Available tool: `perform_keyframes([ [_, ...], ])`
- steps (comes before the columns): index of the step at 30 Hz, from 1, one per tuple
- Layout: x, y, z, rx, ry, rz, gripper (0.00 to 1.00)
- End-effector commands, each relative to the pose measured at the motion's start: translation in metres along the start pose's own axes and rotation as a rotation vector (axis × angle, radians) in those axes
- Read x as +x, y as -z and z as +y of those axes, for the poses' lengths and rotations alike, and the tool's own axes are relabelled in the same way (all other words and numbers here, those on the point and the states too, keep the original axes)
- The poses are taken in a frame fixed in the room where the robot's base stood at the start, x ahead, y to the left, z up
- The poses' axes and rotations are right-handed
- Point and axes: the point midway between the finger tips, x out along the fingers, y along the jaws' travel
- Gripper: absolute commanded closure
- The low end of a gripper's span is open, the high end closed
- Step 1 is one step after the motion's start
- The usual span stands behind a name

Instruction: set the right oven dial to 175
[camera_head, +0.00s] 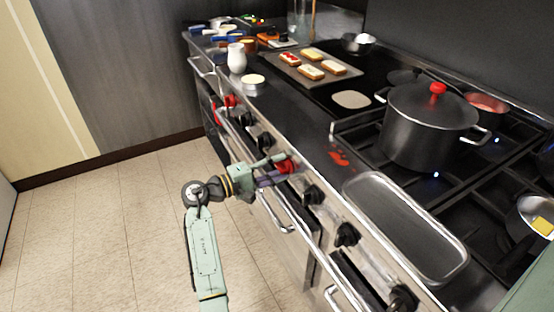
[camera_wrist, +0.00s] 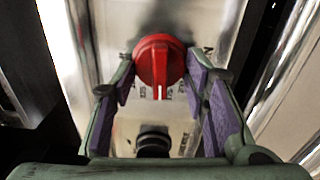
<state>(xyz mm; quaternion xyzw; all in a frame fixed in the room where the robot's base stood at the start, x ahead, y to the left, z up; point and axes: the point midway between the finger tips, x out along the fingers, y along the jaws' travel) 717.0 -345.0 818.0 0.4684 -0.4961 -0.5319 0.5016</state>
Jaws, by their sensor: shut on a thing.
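The right oven dial is a red knob (camera_head: 287,166) on the steel front panel of the range. It also shows in the wrist view (camera_wrist: 157,60), with its ridge and white mark pointing to the bottom of the picture. My gripper (camera_head: 273,172) reaches the panel from the left, its purple-padded fingers shut on the red dial, one on each side. The fingers also show in the wrist view (camera_wrist: 160,76). Printed marks ring the dial, but they are too small and partly hidden to read.
A black knob (camera_wrist: 153,141) sits near the red dial. More black knobs (camera_head: 346,234) line the panel, with another red dial (camera_head: 229,101) farther left. Steel handles (camera_head: 276,213) stick out below. A pot (camera_head: 428,124) and an empty tray (camera_head: 409,232) stand on top. The floor is clear.

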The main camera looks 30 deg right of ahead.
Motion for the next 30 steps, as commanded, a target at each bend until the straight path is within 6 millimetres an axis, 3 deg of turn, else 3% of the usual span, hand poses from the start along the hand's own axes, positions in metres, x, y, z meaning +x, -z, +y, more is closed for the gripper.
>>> perform_keyframes([
  [12,0.0001,0.0006,0.0003,-0.252,-0.003,0.003,0.87],
  [30,-0.0002,0.0010,-0.0007,-0.315,-0.003,0.004,0.87],
])
